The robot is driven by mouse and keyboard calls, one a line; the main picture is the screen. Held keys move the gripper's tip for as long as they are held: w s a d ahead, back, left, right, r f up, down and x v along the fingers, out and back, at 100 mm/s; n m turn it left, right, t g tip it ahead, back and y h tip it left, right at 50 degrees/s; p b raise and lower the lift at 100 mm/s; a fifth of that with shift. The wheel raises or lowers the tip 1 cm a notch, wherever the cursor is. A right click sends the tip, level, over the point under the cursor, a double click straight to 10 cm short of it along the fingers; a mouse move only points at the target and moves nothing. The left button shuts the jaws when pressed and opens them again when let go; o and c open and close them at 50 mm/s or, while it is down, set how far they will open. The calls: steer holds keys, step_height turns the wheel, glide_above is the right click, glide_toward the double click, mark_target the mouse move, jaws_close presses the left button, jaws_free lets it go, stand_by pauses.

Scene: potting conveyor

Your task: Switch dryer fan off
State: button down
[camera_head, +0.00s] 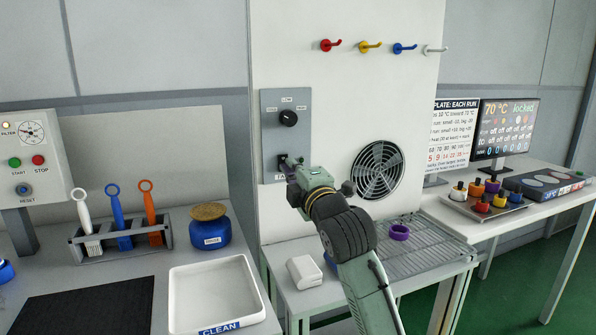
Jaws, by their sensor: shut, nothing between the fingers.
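A grey control panel (300,142) is fixed to the white wall unit, with a black rotary knob (289,118) in its upper half. A small dark switch (282,162) sits in the panel's lower half, above a label that is too small and covered to read fully. My gripper (290,163) is shut and empty, with its tips right at this switch and partly hiding it. I cannot tell whether they touch it, or which way the switch is set. The round fan grille (378,170) is right of my gripper; I cannot tell if the fan turns.
My arm reaches up over a side table with a wire rack (425,250), a purple ring (399,232) and a white block (304,271). Coloured hooks (369,46) stick out above. A white tray (217,290), brush holder (122,240) and blue jar (210,228) stand left.

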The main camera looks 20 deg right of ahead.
steer(key=s+r+b, duration=0.1)
steer(key=s+b, duration=0.2)
steer(key=s, duration=0.7)
steer(key=shift+s+d+r, duration=0.15)
steer(key=shift+s+d, duration=0.05)
